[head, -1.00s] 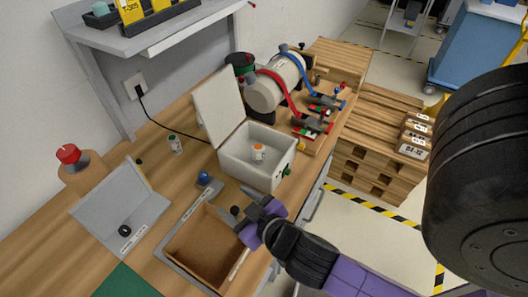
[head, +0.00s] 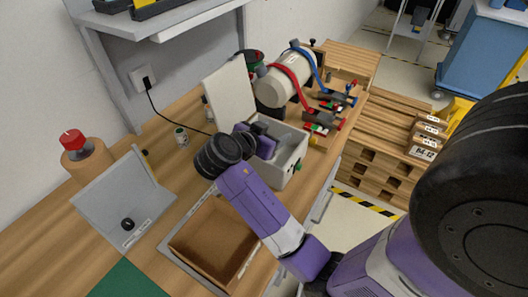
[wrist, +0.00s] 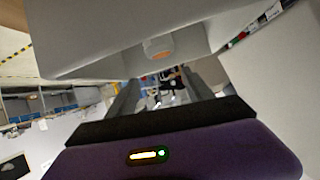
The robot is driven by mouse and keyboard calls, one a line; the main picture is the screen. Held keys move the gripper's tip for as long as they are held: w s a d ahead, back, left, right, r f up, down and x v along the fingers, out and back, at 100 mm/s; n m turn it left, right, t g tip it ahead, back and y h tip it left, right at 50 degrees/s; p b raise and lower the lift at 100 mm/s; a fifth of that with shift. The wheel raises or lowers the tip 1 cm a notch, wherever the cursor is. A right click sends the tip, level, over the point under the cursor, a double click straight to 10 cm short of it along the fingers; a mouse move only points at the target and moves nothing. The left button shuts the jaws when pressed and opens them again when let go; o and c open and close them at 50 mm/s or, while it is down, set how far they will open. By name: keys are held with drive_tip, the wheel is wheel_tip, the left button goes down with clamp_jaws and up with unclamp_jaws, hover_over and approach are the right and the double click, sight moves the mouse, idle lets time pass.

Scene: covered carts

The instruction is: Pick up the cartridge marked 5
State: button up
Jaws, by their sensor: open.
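A white box (head: 289,170) with its lid (head: 228,94) raised stands on the bench. In the wrist view a pale cartridge with an orange end (wrist: 158,47) is inside the box; its marking cannot be read. In the head view my gripper and arm hide it. My gripper (head: 262,142) is open at the box's opening. In the wrist view its fingers (wrist: 163,92) are apart with nothing between them, short of the orange-ended cartridge.
An open brown drawer or tray (head: 212,240) lies in front of the box. A cylinder with red and blue hoses (head: 285,80) stands behind it. A grey angled stand (head: 122,205) and a red-topped wooden block (head: 85,160) are at left. A shelf (head: 135,22) overhangs the back.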

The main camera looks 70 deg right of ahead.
drive_tip(key=shift+n+y, duration=0.3)
drive_tip(key=shift+n, duration=0.3)
drive_tip(key=a, duration=0.1)
drive_tip(key=w+a+f, duration=0.1)
drive_tip(key=a+f, duration=0.1)
drive_tip(key=shift+w+a, duration=0.35)
drive_tip(key=shift+w+p+x, duration=0.2)
drive_tip(key=shift+p+x, duration=0.5)
drive_tip(key=shift+x, duration=1.2)
drive_tip(key=shift+w+p+x, duration=0.15)
drive_tip(key=shift+p+x, duration=0.5)
drive_tip(key=shift+x, duration=1.2)
drive_tip(key=shift+d, duration=0.1)
clamp_jaws()
drive_tip(key=shift+r, duration=0.1)
